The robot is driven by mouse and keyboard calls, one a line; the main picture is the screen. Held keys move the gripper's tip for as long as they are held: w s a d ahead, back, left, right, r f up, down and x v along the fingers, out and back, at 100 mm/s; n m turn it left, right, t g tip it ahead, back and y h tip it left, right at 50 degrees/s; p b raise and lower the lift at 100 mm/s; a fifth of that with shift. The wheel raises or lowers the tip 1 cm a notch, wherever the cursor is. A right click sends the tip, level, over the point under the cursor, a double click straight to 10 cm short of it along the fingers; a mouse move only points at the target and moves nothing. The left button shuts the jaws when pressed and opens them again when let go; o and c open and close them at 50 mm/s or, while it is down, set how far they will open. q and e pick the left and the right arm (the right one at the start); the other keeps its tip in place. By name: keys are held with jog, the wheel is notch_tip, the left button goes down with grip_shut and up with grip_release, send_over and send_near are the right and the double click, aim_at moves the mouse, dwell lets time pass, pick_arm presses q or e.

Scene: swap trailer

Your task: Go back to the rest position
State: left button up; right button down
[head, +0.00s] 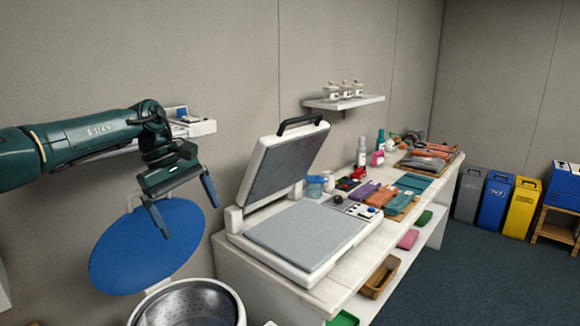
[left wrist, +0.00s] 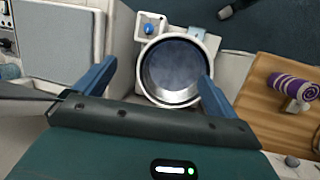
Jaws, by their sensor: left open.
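My left gripper (head: 190,218) hangs in the air at the left, in front of the wall. Its two blue fingers are spread, with nothing between them. It is left of the open white press (head: 285,235) and overlaps the right part of a blue disc (head: 140,250) in the picture. In the left wrist view, the fingers (left wrist: 158,75) are apart over a round metal drum (left wrist: 146,82), and they touch nothing that I can make out. My right gripper is in neither view.
A perforated metal drum (head: 150,308) stands below the blue disc. The long white table (head: 345,285) carries the press and several coloured stacks. A wall shelf (head: 345,103) is above it. Several bins (head: 493,203) stand at the far right. The dark floor (head: 470,275) is clear.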

pick_arm(q)
jog(key=s+d+f+n+g+h, duration=0.1)
jog(key=s+d+f+g+h, duration=0.15)
jog(key=d+f, duration=0.75)
jog(key=s+d+f+n+t+h, duration=0.25)
jog(key=s+d+n+h, duration=0.4)
jog(key=d+n, duration=0.45)
jog(key=s+d+f+n+t+h, duration=0.2)
jog(key=s+d+f+n+h, duration=0.2)
jog(key=s+d+n+h, duration=0.55)
jog(key=a+f+n+t+y, duration=0.5)
jog(key=f+n+t+y, duration=0.15)
jog(key=n, duration=0.75)
jog(key=a+f+n+t+y, duration=0.5)
jog(key=f+n+t+y, duration=0.15)
jog(key=n, duration=0.65)
jog(key=s+a+f+n+g+y, duration=0.4)
jog(key=s+a+f+n+y, duration=0.2)
jog(key=s+a+f+n, duration=0.4)
jog(key=s+a+n, duration=0.1)
jog(key=s+a, duration=0.1)
jog(key=a, duration=0.1)
jog(key=shift+s+a+g+y, duration=0.15)
jog(key=shift+a+g+y, duration=0.2)
jog(key=shift+g, duration=0.05)
